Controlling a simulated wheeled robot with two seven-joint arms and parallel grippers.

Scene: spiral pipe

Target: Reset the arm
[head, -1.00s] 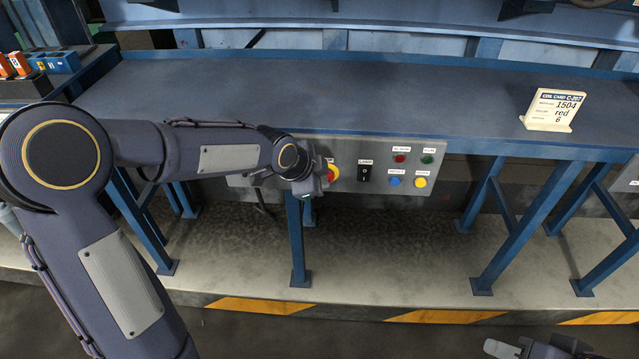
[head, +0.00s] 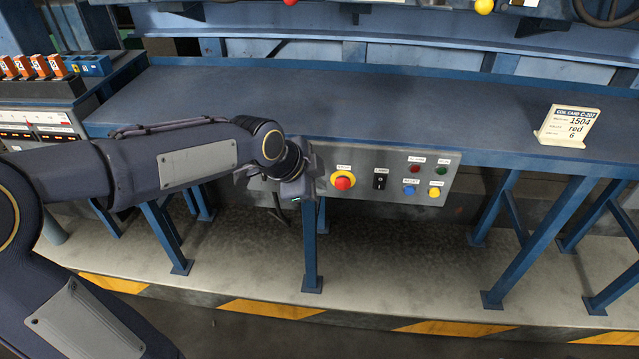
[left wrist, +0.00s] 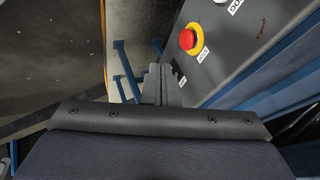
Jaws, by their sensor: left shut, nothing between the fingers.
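My left arm reaches in from the left of the head view. My left gripper (head: 297,187) is shut and empty, just left of the red emergency button (head: 343,183) on its yellow ring. In the left wrist view, the closed fingers (left wrist: 160,82) are seen beyond my dark wrist housing, and the red button (left wrist: 188,39) is up and to the right of them, apart from them. The grey control panel (head: 381,195) hangs under the front edge of the blue table. My right gripper is out of view.
The panel also has a black switch (head: 380,179) and several coloured buttons. Orange numbered blocks (head: 42,66) stand at the far left. Blue legs stand below the table.

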